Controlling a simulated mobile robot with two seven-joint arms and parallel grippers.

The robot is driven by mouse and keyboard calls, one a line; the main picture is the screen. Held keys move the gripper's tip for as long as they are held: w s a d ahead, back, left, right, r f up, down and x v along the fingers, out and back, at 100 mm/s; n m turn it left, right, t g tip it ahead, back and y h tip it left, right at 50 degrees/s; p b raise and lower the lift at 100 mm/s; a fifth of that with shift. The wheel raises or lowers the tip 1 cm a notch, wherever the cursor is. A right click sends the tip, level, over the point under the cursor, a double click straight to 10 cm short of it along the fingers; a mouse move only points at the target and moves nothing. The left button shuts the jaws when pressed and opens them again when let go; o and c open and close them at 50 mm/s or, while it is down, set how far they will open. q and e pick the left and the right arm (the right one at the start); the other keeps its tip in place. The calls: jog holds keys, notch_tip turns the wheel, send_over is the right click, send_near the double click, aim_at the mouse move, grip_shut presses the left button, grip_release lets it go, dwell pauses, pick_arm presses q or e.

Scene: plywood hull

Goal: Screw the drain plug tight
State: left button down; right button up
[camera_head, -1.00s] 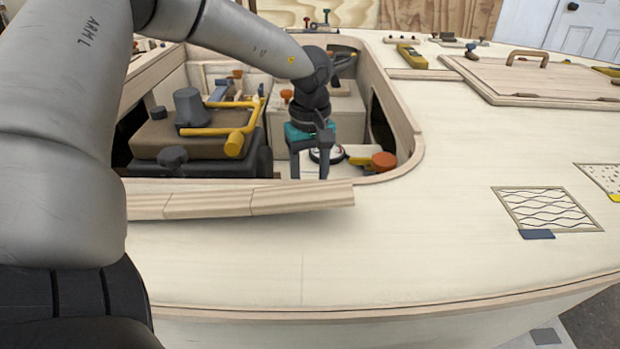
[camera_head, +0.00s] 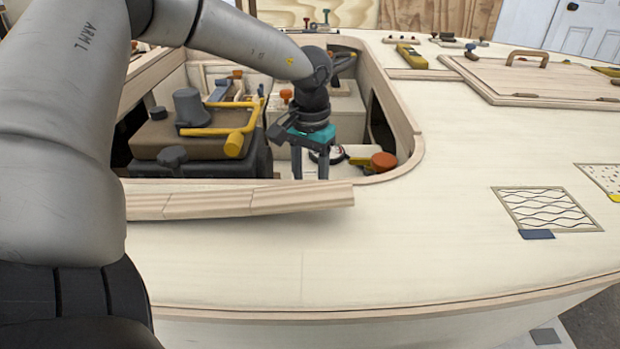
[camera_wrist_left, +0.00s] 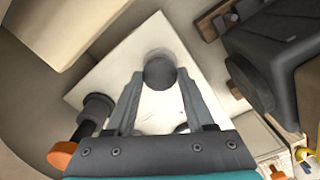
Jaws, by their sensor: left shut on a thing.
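My left arm reaches down into the open well of the hull in the head view. My left gripper (camera_head: 311,176) points downward there, and the well's near edge hides its fingertips. In the left wrist view, the left gripper (camera_wrist_left: 160,76) is shut on a dark grey round knob (camera_wrist_left: 160,71), which I take to be the drain plug. The knob stands over a pale square plate (camera_wrist_left: 122,62), with one finger on each side of it. Its thread and seat are hidden, so I cannot tell how tight it is. My right gripper is not in view.
A wooden coaming (camera_head: 400,110) borders the well. An orange-red knob (camera_head: 383,161) stands right of the gripper. A dark box with a brown top (camera_head: 160,139) and a yellow-handled tool (camera_head: 234,143) lies left. The deck (camera_head: 400,245) in front is mostly clear.

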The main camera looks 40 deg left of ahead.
pick_arm(q)
jog(key=shift+w+a+r+m, duration=0.1)
jog(key=shift+r+m, duration=0.05)
jog(key=shift+m, duration=0.7)
jog(key=shift+w+r+m, duration=0.1)
jog(key=shift+m, duration=0.75)
jog(key=c, duration=0.7)
grip_release()
jog(key=o, duration=0.4)
jog(key=shift+s+f, duration=0.15)
jog(key=shift+s, duration=0.05)
jog(key=shift+o, duration=0.2)
